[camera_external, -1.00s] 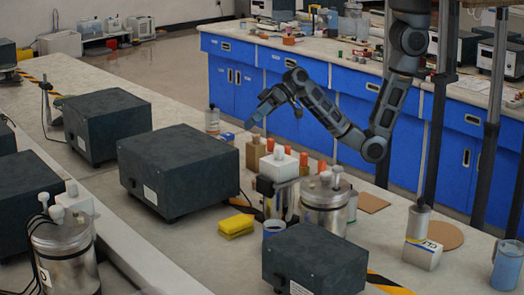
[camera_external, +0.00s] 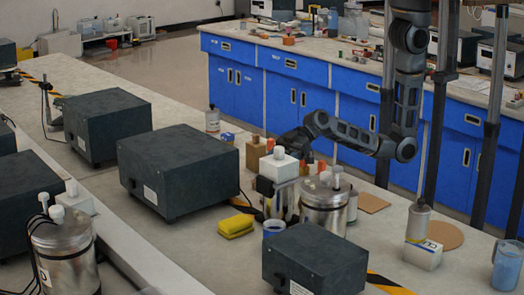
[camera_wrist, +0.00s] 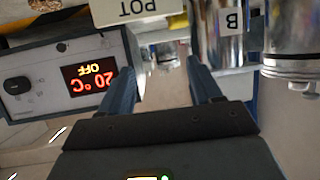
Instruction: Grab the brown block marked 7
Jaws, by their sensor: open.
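A tan-brown block (camera_external: 256,153) stands upright on the bench in the external view, with a small dark top; no 7 is readable on it. My gripper (camera_external: 284,146) is just right of it in the picture, partly hidden behind a white-topped steel vessel. In the wrist view, my gripper (camera_wrist: 166,72) has its two blue fingers apart with nothing held between them. I cannot make out a block marked 7 in the wrist view; only a small brown patch (camera_wrist: 45,5) shows at the top left edge.
A steel vessel marked B (camera_wrist: 222,40) is close beside the right finger, and a box with a lit display (camera_wrist: 75,75) is beside the left. A large dark box (camera_external: 180,170) and a yellow sponge (camera_external: 236,226) lie nearby. Orange-capped items stand close behind.

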